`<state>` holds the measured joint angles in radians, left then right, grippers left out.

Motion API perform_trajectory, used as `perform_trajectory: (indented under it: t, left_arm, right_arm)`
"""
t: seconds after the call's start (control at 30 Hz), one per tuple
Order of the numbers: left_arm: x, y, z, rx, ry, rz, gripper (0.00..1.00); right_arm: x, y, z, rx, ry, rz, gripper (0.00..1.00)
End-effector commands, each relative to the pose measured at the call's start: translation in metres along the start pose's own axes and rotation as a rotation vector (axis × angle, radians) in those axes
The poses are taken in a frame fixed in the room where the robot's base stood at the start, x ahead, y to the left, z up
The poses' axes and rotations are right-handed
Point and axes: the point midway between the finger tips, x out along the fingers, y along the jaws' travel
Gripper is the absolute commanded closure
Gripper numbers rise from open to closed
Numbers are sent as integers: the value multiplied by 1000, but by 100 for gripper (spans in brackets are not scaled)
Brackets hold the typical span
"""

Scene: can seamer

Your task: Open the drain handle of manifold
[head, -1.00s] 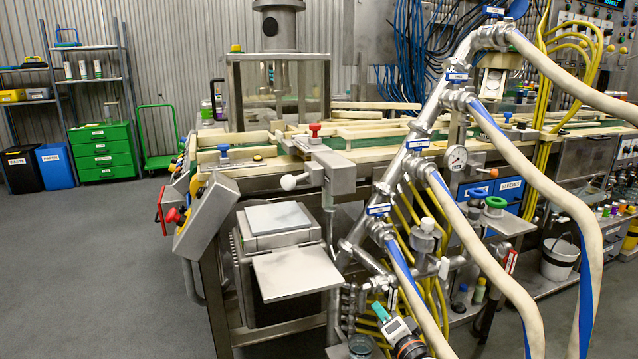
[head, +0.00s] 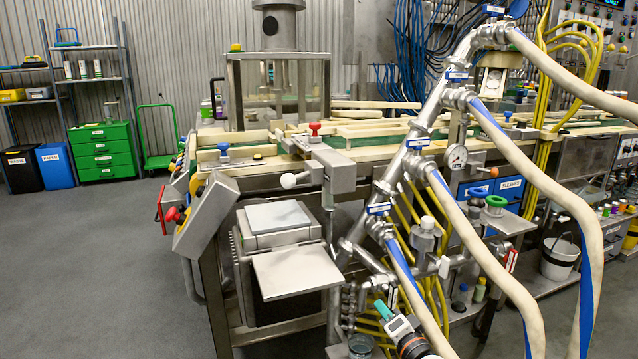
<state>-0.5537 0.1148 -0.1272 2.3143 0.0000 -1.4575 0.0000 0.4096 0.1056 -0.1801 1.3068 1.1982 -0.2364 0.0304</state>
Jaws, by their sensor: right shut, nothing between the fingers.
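The manifold (head: 411,150) is a slanted steel pipe with labelled branches and thick cream and blue hoses, right of centre. Its lower pipework (head: 360,253) runs down among yellow tubes. A small white handle (head: 444,267) stands on this lower pipework; I cannot tell whether it is the drain handle, which I cannot pick out surely. My right gripper (head: 382,309), with teal fingertips, a white body and a black and orange wrist, is at the bottom. It is shut and empty, pointing up-left just below the lower pipework; contact cannot be told. My left gripper is out of view.
A steel machine with a flat plate (head: 297,271) stands left of my gripper. A glass jar (head: 361,346) is below left of it. Hoses crowd the right side; the floor at left (head: 90,270) is clear.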

Motion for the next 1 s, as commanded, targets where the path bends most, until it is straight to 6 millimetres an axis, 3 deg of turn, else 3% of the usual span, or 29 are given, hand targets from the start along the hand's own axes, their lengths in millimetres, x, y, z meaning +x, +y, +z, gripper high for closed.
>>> perform_trajectory:
  t: [1.0]
  left_arm:
    - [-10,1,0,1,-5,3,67]
  right_arm:
    - [0,-3,1,-1,0,0,100]
